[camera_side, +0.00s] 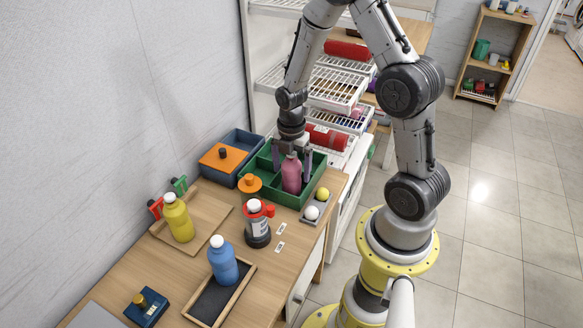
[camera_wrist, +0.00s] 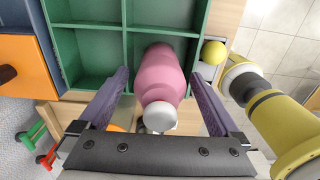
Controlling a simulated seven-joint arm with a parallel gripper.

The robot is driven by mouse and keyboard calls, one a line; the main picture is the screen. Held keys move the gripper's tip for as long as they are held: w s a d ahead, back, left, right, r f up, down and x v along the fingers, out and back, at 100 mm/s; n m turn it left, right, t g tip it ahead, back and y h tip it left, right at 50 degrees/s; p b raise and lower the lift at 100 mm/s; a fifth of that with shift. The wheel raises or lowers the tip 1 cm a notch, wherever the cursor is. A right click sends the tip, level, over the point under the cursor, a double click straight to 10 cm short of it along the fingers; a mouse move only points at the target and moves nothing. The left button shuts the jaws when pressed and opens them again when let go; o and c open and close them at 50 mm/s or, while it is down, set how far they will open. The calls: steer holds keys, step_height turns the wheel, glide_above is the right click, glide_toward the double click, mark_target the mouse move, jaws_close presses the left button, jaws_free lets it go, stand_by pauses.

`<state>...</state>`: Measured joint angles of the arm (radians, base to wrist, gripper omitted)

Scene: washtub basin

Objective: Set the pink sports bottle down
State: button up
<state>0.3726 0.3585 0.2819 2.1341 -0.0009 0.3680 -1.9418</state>
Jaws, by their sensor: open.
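The pink sports bottle (camera_side: 291,174) with a white cap stands in the green divided crate (camera_side: 316,186), in the front right compartment as the side view shows it. In the wrist view the bottle (camera_wrist: 160,80) stands between the two purple fingers, with its white cap nearest the camera. My gripper (camera_side: 293,168) points down over the crate with its fingers on both sides of the bottle. In the wrist view my gripper (camera_wrist: 160,95) is open, with a gap between each finger and the bottle. The bottle's base is hidden by the crate wall in the side view.
A blue box with an orange lid (camera_side: 221,158) stands left of the crate. A small tray with a yellow ball (camera_side: 323,193) and a white ball is at its right.

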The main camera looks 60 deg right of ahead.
steer(key=shift+r, duration=0.1)
step_height(320, 180, up, 12)
steer(key=shift+r, duration=0.1)
steer(key=s+a+r+m+t, duration=0.5)
steer(key=s+a+r+m, duration=0.7)
steer(key=m, duration=0.6)
steer(key=shift+s+r+t, duration=0.25)
steer(key=shift+s+t, duration=0.05)
steer(key=shift+s, duration=0.8)
stand_by(0.4)
